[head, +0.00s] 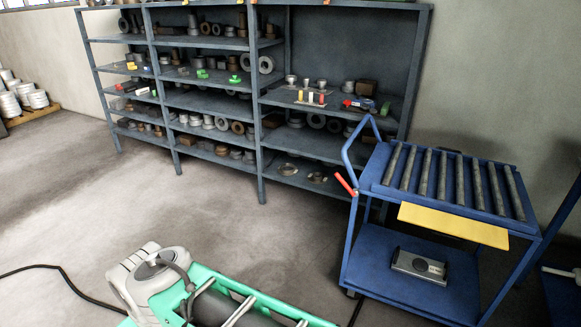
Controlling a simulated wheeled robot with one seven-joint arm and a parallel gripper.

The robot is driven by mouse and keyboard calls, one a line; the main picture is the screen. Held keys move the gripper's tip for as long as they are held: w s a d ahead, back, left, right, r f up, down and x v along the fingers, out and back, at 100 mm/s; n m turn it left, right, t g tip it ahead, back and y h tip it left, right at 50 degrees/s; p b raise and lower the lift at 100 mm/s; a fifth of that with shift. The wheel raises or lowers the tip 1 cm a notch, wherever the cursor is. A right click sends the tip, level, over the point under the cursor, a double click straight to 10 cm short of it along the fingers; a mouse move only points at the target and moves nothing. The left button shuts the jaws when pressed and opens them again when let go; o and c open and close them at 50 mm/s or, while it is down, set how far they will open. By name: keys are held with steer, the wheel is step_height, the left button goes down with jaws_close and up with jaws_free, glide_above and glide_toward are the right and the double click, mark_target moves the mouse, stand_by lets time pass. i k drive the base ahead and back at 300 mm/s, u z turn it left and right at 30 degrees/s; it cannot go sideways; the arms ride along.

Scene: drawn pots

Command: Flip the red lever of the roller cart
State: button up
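The blue roller cart (365,245) stands at the right, with a row of dark rollers (443,178) on its top. The red lever (345,184) is a short bar at the cart's left side, just below the blue push handle (349,150). It is tilted, with its free end up and to the left. Nothing touches the lever. A yellow panel (454,225) hangs at the front edge of the top. My gripper is not in view.
A green-framed machine with a pale grey motor housing (150,280) and a black cable stands at the bottom centre. A grey shelf rack (263,100) full of parts stands behind the cart. A grey box (419,265) lies on the cart's lower shelf. Floor left of the cart is clear.

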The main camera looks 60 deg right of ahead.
mark_target(355, 191)
steer(key=k, duration=1.25)
steer(key=z, duration=0.25)
steer(key=i, duration=0.4)
steer(key=z, duration=0.95)
steer(key=i, duration=1.35)
steer(key=u, duration=0.2)
